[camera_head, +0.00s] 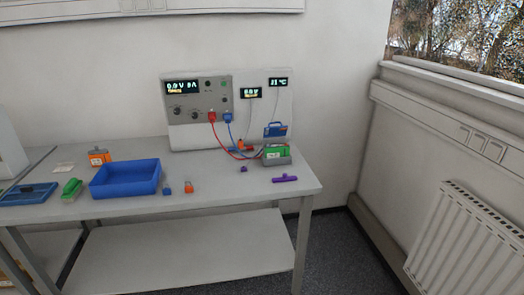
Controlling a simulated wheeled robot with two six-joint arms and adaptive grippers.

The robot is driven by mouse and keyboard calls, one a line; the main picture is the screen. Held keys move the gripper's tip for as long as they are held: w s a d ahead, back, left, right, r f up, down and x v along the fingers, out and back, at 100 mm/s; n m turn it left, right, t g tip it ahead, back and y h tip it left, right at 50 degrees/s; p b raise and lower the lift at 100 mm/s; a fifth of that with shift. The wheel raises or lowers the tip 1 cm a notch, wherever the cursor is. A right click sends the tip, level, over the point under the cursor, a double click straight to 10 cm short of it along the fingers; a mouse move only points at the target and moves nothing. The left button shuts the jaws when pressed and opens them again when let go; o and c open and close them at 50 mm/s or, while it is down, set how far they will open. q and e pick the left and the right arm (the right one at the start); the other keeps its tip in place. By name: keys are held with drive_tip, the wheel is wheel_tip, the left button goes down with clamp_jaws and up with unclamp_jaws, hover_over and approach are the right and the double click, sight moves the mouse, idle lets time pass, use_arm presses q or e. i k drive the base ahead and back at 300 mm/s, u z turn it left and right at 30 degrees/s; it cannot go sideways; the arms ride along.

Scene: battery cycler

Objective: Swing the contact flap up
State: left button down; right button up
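The battery cycler (199,133) stands at the back right of the table, with a lit display on its grey front. In front of its right side a grey holder (278,162) carries a green block (275,153). A blue part with a handle-like top (275,129), which looks like the contact flap, stands above and behind the green block. It appears upright, but its hinge and exact angle are too small to tell. Neither of my grippers shows in this view.
Red and blue cables run from the cycler toward the holder. A purple bar (285,179) lies before the holder. A blue bin (126,179), an orange block (98,158) and a green item (72,188) occupy the left of the table (232,190). The front middle-right is mostly clear.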

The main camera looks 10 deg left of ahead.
sight(282, 130)
drive_tip(key=z, duration=0.85)
drive_tip(key=i, duration=0.6)
drive_tip(key=u, duration=0.15)
